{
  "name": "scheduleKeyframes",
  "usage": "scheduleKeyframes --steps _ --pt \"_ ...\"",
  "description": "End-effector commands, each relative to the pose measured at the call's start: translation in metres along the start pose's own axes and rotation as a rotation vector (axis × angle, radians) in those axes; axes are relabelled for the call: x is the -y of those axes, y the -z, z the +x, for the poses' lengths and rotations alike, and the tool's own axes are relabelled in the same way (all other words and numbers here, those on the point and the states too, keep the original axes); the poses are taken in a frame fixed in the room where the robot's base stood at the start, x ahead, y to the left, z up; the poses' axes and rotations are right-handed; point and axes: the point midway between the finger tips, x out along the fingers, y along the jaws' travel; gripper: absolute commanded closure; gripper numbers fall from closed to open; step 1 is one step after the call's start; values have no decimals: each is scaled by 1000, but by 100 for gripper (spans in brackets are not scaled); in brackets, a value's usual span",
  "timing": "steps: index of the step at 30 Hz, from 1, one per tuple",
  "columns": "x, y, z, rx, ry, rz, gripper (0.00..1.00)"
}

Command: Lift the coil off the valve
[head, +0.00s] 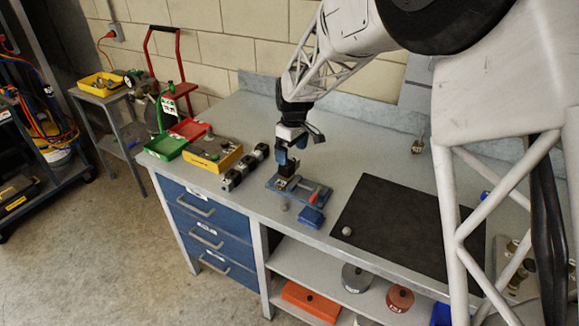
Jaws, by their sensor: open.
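My gripper (289,157) points down over the bench, its blue-tipped fingers open. A small dark block (287,168), which looks like the coil, stands upright directly below and between the fingers. I cannot tell whether the fingers touch it. The valve (288,184) under it is a small dark and metallic body on a blue base plate (301,190). The fingers and the coil hide much of each other, and the valve is too small to make out in detail. A red part (314,195) lies on the right of the plate.
A blue block (311,217) sits in front of the plate. A row of grey-black blocks (245,168) and a yellow bin (213,155) stand left. Red (190,129) and green (166,148) trays lie farther left. A black mat (400,225) with a small round knob (346,231) covers the right.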

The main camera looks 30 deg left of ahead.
Motion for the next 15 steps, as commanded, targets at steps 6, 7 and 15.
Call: scheduleKeyframes --steps 6,7,15 --pt "4 1 23 1 1 0 0" --pt "4 1 26 1 1 0 0" --pt "4 1 46 1 1 0 0"
